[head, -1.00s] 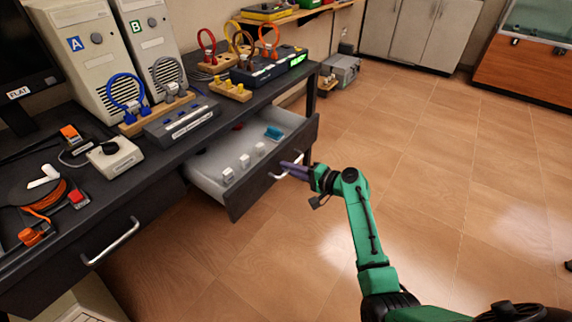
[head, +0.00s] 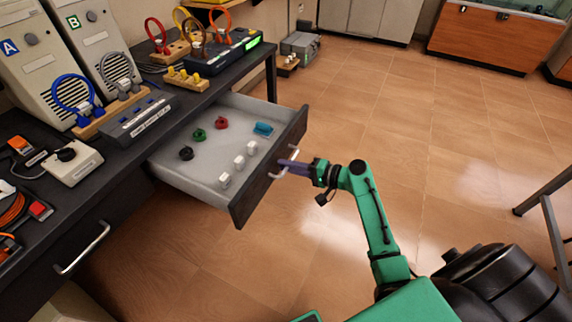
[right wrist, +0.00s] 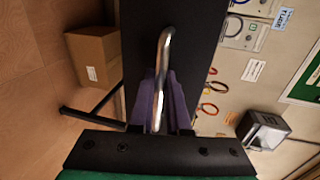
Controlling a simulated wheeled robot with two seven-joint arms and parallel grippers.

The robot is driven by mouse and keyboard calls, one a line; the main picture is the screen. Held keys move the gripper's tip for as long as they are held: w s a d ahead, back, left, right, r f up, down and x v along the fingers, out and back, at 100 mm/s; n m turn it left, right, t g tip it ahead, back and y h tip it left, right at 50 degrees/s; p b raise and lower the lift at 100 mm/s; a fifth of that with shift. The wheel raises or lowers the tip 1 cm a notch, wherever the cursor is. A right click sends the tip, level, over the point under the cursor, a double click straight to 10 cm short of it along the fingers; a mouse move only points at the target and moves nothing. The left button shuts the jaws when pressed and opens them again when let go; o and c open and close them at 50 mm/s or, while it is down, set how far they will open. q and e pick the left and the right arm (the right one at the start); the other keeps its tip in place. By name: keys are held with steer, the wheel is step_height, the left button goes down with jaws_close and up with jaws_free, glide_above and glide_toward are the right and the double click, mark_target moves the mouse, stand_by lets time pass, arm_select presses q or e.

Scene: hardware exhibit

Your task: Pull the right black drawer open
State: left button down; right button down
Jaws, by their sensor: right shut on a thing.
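The right black drawer (head: 270,167) stands pulled well out from the desk, its pale interior in view. Inside lie several small knobs or caps: black, green, red and white, plus a teal piece (head: 263,128). Its silver handle (head: 284,165) is on the front panel and shows large in the right wrist view (right wrist: 163,65). My right gripper (head: 288,166) is shut on this handle; its purple fingers (right wrist: 160,103) lie on both sides of the bar. My left gripper is not in view.
The left drawer, with its own silver handle (head: 82,248), is closed. The desk top (head: 130,165) carries computer towers, coloured cable loops and small boxes. Open wooden floor (head: 400,130) lies to the right. A metal-legged stand (head: 545,200) is at the right edge.

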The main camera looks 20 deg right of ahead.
steer(key=c, duration=1.2)
jaws_free()
steer(key=shift+o, duration=0.2)
steer(key=v, duration=1.4)
steer(key=shift+s+d, duration=0.2)
